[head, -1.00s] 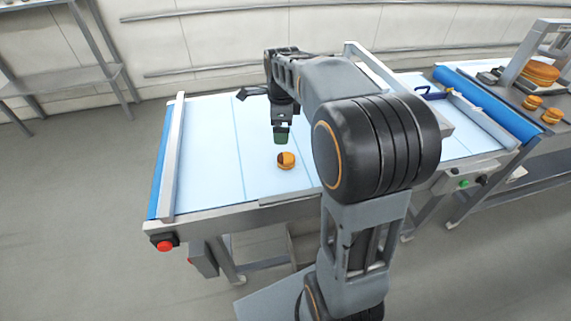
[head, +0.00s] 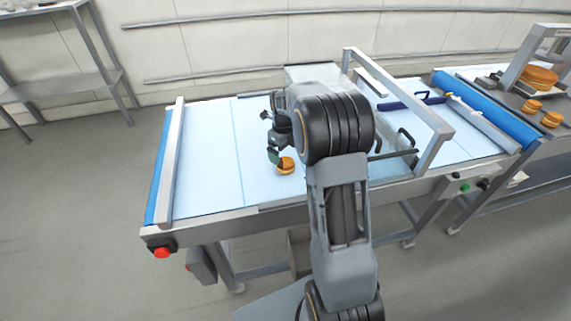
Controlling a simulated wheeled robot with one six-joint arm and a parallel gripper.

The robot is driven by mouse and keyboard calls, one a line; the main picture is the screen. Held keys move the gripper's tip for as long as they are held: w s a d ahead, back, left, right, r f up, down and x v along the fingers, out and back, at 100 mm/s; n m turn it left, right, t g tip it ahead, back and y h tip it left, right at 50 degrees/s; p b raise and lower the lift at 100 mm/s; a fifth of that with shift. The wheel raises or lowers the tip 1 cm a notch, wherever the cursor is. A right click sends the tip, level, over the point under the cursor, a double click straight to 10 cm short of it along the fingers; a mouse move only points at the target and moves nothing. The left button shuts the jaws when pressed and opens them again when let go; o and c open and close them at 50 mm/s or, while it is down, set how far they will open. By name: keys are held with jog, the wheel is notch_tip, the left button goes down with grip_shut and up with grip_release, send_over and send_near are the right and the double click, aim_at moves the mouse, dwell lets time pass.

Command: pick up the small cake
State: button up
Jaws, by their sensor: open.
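The small cake (head: 286,166) is a round, golden-brown layered piece with a dark patch on top. It lies on the pale conveyor belt (head: 210,150), near the belt's front edge. My gripper (head: 274,156) is just left of and above the cake, with a greenish fingertip close to it. I cannot tell whether they touch. The gripper is open, and nothing shows between its fingers. My arm hides part of the gripper and the belt to its right.
A metal guard frame (head: 437,150) stands over the belt on the right. More cakes (head: 537,76) sit on the machine at far right. A red button (head: 162,252) is at the front left corner. The left belt is clear.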

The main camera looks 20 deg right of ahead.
aim_at(285, 161)
jog(key=shift+s+f+p, duration=0.1)
jog(key=shift+f+p, duration=0.5)
jog(key=shift+f, duration=2.15)
jog(key=c, duration=0.7)
